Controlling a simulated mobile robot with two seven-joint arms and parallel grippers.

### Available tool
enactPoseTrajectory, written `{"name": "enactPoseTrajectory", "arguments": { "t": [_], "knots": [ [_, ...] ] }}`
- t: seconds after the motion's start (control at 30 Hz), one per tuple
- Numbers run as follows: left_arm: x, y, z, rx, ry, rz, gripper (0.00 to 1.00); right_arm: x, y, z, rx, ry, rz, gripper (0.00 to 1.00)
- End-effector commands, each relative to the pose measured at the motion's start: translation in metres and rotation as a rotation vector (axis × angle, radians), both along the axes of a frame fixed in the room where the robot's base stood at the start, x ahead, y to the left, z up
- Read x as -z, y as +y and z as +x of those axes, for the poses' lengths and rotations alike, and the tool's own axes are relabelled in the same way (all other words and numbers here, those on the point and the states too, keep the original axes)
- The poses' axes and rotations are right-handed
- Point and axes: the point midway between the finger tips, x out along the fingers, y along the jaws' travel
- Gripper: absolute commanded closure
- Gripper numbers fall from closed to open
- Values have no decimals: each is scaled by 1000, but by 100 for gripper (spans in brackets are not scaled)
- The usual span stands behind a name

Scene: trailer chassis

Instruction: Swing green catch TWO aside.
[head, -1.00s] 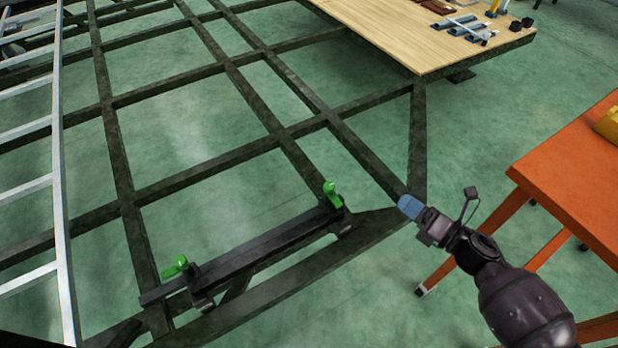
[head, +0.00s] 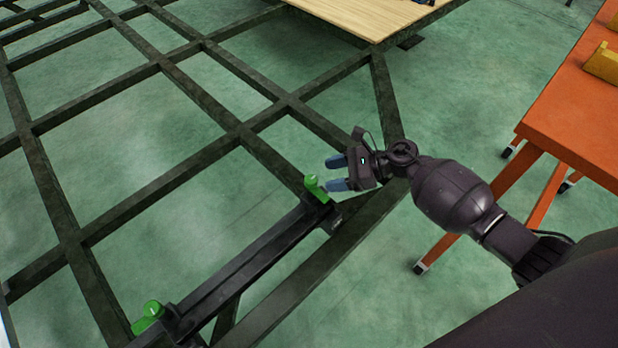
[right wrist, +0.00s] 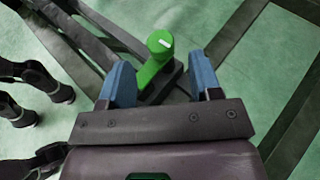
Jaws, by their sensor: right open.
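Two green catches sit on a dark bar clamped on the chassis frame. The far catch (head: 315,187) is at the bar's upper right end, and the near catch (head: 148,316) is at its lower left end. I cannot read a number on either in the head view. My right gripper (head: 332,174) is open and empty, its blue fingers pointing at the far catch from close by on the right. In the right wrist view a green catch (right wrist: 157,56) with a white stripe on its knob stands between and beyond the open fingers (right wrist: 160,76). My left gripper is out of view.
The dark bar (head: 250,262) lies along the frame's front corner. Chassis beams (head: 190,185) form a grid over the green floor. A wooden deck panel (head: 370,15) is at the top, and an orange table (head: 575,115) stands at right.

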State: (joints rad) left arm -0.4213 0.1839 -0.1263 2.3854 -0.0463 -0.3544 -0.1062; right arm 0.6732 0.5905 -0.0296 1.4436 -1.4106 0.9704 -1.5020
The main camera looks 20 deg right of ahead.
Motion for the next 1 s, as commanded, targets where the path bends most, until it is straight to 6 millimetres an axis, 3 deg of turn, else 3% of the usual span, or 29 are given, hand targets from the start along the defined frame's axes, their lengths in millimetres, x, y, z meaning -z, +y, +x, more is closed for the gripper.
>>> {"name": "enactPoseTrajectory", "arguments": {
  "t": [0.2,0.4,0.8,1.0],
  "knots": [
    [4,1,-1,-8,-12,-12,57,16,31,13,0,3,4,42],
    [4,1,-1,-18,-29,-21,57,23,48,21,0,2,2,42],
    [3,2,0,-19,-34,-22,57,24,52,24,1,1,2,42],
    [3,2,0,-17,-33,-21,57,24,52,24,1,1,2,71]
  ]
}}
